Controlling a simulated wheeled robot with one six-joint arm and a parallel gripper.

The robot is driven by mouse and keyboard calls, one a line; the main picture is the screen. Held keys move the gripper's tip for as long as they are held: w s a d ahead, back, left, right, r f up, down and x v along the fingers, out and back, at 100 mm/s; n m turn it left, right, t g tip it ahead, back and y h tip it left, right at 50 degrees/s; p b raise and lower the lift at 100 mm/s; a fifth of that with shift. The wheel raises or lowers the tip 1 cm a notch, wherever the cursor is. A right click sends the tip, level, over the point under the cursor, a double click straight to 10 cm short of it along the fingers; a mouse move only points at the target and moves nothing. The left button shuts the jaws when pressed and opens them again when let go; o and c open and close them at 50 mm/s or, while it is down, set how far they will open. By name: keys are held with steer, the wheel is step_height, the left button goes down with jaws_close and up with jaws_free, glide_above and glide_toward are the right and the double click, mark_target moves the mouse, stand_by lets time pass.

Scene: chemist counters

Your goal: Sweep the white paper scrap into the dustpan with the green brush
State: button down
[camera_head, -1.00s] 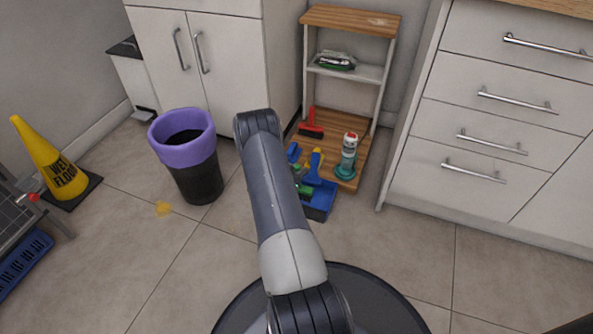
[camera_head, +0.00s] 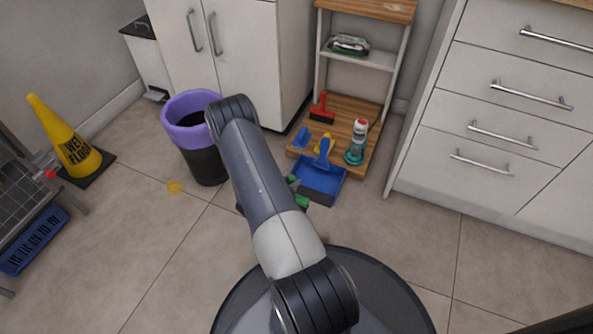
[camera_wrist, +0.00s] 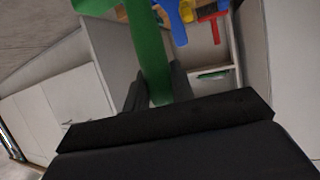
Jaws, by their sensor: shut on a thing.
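My gripper (camera_wrist: 157,88) is shut on the green brush (camera_wrist: 150,48), whose handle rises between the dark fingers in the wrist view. In the head view my arm hides most of the gripper. Green parts of the brush (camera_head: 300,200) show there just right of my arm, at the near-left edge of the blue dustpan (camera_head: 320,180). I cannot tell whether they touch. I see no white paper scrap in either view.
A black bin with a purple rim (camera_head: 190,140) stands left of my arm. A yellow stain (camera_head: 174,187) marks the floor. A wet-floor cone (camera_head: 62,140) stands far left. The shelf base (camera_head: 345,115) holds a red brush (camera_head: 322,108) and a bottle (camera_head: 357,143).

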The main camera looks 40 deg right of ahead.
steer(key=s+a+p, duration=0.1)
steer(key=s+a, duration=0.1)
steer(key=a, duration=0.3)
step_height(320, 180, down, 8)
steer(key=b, duration=0.3)
steer(key=shift+d, duration=0.25)
steer(key=shift+w, duration=0.1)
steer(key=shift+w+d, duration=0.3)
steer(key=shift+d, duration=0.4)
steer(key=shift+w+d, duration=0.25)
steer(key=shift+d, duration=0.4)
steer(key=shift+w+d, duration=0.3)
steer(key=shift+d, duration=0.4)
steer(key=shift+w+d, duration=0.25)
steer(key=shift+d, duration=0.45)
